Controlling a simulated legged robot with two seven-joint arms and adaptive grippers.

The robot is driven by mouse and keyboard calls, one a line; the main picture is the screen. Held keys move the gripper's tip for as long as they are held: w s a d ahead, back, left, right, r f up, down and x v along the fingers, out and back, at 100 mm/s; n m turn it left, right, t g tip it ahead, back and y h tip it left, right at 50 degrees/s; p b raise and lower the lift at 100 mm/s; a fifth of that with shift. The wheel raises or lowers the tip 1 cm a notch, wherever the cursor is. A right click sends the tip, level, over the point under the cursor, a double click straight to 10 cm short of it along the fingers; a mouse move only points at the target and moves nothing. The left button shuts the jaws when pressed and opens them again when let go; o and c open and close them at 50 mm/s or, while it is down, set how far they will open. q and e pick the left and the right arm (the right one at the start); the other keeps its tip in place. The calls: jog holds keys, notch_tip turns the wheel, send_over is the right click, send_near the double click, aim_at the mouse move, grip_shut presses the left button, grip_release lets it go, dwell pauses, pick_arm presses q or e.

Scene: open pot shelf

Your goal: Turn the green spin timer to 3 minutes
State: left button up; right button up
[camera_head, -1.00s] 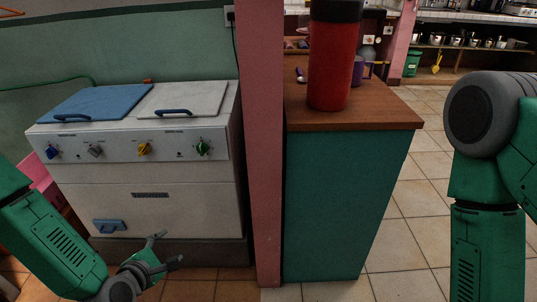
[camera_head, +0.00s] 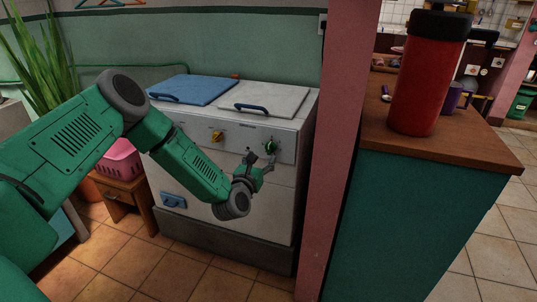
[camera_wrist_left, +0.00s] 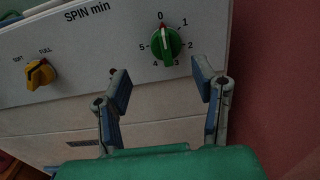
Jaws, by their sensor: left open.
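The green spin timer (camera_head: 271,146) is a round knob on the right of the white washer's front panel. In the left wrist view the green spin timer (camera_wrist_left: 166,46) has its white mark pointing up near 0, on a scale from 0 to 5. My left gripper (camera_head: 260,159) is in front of the panel, just below the knob. In the left wrist view my left gripper (camera_wrist_left: 163,82) is open and empty; its fingers are spread wider than the knob, which appears beyond and between them. I see no contact. My right gripper is not in view.
The white washer (camera_head: 284,195) has a yellow knob (camera_head: 217,137), a blue lid (camera_head: 197,89) and a white lid (camera_head: 275,99). A pink pillar (camera_head: 338,150) stands close on its right. A red canister (camera_head: 418,85) stands on the wooden counter (camera_head: 460,148).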

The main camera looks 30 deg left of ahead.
aim_at(269, 152)
pick_arm(q)
jog(key=w, duration=0.4)
jog(key=shift+w+d+r+b, duration=0.2)
jog(key=shift+w+r+b, duration=0.1)
jog(key=shift+w+b, duration=0.1)
jog(key=shift+w+a, duration=0.1)
jog(key=shift+w, duration=0.1)
jog(key=shift+a+f, duration=0.15)
jog(key=shift+a, duration=0.4)
jog(key=c, duration=1.1)
jog(key=shift+d, duration=0.3)
